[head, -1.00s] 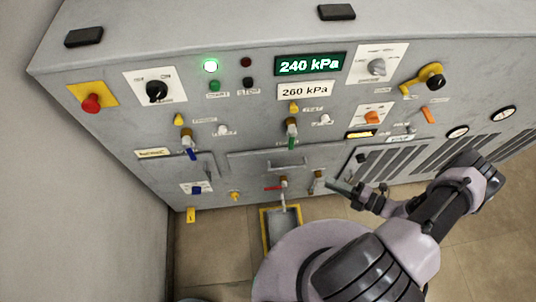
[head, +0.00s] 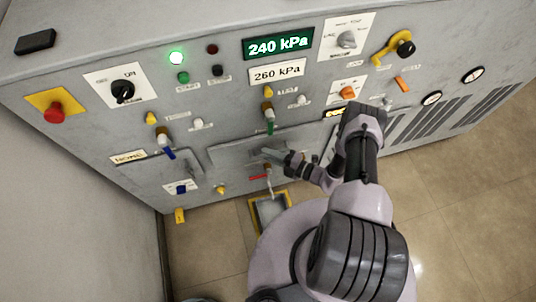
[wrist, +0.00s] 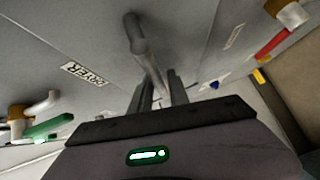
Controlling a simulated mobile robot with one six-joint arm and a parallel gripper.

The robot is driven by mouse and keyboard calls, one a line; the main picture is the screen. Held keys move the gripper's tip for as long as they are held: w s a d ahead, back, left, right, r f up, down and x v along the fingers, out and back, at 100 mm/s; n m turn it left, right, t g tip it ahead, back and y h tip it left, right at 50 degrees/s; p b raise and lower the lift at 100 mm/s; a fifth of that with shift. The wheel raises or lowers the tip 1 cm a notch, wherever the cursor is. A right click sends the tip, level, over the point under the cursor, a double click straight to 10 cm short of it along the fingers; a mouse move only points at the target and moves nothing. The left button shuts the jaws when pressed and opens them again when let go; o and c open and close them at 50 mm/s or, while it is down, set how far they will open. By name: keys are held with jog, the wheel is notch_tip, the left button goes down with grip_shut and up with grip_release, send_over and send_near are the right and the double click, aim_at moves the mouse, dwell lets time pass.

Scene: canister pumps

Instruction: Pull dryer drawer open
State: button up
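The dryer drawer (head: 228,160) is a grey front panel low in the cabinet, and it looks closed. In the wrist view, its grey bar handle (wrist: 146,58) stands out from the panel near an upside-down DRYER label (wrist: 84,73). My gripper (head: 272,154) is at the handle, which it partly hides in the head view. In the wrist view my gripper (wrist: 161,82) has one finger on each side of the bar. I cannot tell whether the fingers press on it.
A green-handled valve (head: 269,122) sits just above the drawer and a red-handled valve (head: 259,177) just below. A blue-handled valve (head: 168,152) is to the left. A yellow-edged floor tray (head: 268,210) lies below. The floor to the right is clear.

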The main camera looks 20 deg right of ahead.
jog(key=shift+w+a, duration=0.2)
grip_shut()
dwell(1.4)
